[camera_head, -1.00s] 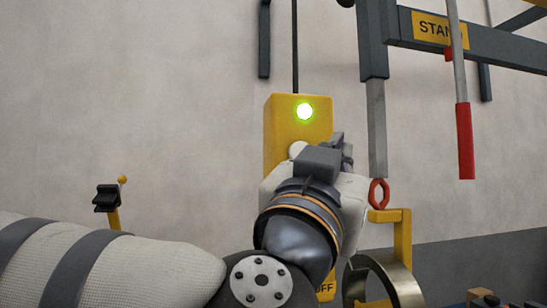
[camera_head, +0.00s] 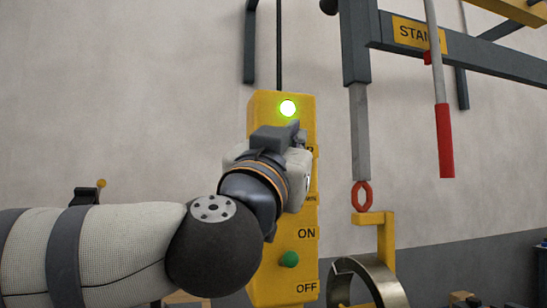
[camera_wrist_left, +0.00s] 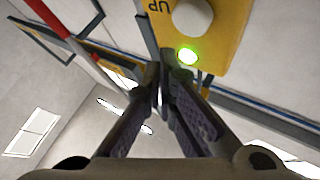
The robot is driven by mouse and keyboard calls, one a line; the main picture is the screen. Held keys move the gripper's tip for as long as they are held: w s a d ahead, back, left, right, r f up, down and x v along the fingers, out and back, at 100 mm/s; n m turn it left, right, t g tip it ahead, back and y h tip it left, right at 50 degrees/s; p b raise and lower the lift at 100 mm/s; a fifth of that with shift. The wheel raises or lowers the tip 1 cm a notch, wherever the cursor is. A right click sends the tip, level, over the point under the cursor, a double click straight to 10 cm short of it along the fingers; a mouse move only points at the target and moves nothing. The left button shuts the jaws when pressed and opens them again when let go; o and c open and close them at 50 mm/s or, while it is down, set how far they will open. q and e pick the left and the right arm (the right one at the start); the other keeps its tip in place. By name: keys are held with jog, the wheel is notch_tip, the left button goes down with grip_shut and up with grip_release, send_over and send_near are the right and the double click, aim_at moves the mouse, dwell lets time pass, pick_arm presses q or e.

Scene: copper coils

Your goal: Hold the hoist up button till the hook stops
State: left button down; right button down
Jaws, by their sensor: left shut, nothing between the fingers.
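The yellow hoist pendant (camera_head: 265,104) hangs on a dark cable, its green lamp (camera_head: 288,108) lit. My left gripper (camera_head: 299,132) is in front of its upper part, just below the lamp, and covers the up button in the head view. In the left wrist view, the white round button (camera_wrist_left: 192,17) marked UP sits near the green lamp; my shut fingertips (camera_wrist_left: 162,72) are beside the lamp, apart from the button in the picture. Contact with the pendant cannot be told. The yellow hook (camera_head: 388,238) hangs from a red link (camera_head: 362,196). My right gripper is out of view.
A metal coil (camera_head: 372,278) is at the hook, low in view. A grey frame (camera_head: 480,60) with a STAND sign and a red-ended bar (camera_head: 445,140) hang at the right.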

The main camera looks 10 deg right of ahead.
pick_arm(q)
jog(key=shift+w, duration=1.2)
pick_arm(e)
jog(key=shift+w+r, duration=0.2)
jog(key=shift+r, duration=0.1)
pick_arm(q)
jog(key=shift+w+r+p, duration=0.1)
jog(key=shift+p, duration=0.2)
jog(key=shift+w, duration=0.35)
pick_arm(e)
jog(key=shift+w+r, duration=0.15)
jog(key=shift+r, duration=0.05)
